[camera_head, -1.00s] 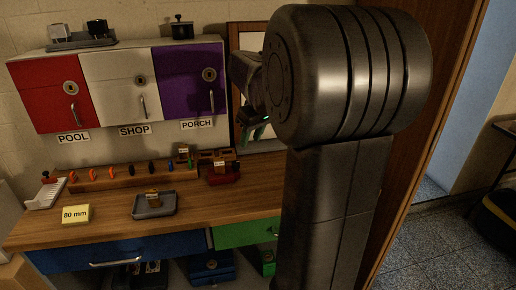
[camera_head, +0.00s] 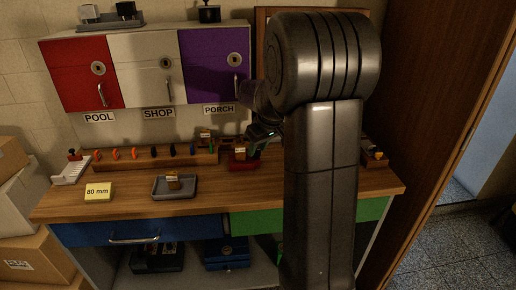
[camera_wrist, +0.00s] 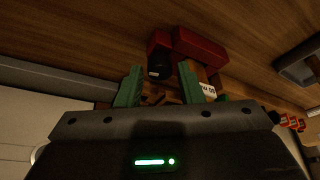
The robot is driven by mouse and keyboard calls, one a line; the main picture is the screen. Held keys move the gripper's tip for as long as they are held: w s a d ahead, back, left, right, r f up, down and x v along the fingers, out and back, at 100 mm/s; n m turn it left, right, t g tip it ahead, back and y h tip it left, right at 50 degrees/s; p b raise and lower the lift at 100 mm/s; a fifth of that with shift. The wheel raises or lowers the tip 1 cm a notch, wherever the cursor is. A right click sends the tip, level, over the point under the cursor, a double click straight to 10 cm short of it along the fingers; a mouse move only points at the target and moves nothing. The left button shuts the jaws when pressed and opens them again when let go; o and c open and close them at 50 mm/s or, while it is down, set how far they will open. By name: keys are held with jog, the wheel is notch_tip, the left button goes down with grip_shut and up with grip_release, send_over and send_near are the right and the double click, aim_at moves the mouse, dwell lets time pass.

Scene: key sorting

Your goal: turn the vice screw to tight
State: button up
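The red vice (camera_head: 243,163) sits on the wooden bench beside my arm, partly hidden by my gripper (camera_head: 260,143) in the head view. In the wrist view the vice (camera_wrist: 200,45) lies just beyond my fingertips. A dark round end (camera_wrist: 159,67), apparently the vice screw, shows between the two green fingers of my gripper (camera_wrist: 160,80). The fingers are apart, with a gap beside the dark end; I cannot tell whether either touches it. A brass-coloured piece with a white label (camera_wrist: 208,88) is by the right finger. The screw's turn position cannot be read.
A key rack (camera_head: 140,161) with several coloured keys runs along the back. A yellow "80 mm" block (camera_head: 98,192) lies farther left. The bench front is mostly clear.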

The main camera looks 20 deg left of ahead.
jog(key=shift+f, duration=0.2)
jog(key=c, duration=0.7)
jog(key=shift+a, duration=0.1)
jog(key=m, duration=0.2)
jog(key=shift+m+t+h+p, duration=0.3)
jog(key=shift+m+t, duration=0.1)
jog(key=shift+s+a+m+t+h, duration=0.1)
jog(key=shift+m+t+h, duration=0.5)
jog(key=shift+m, duration=1.4)
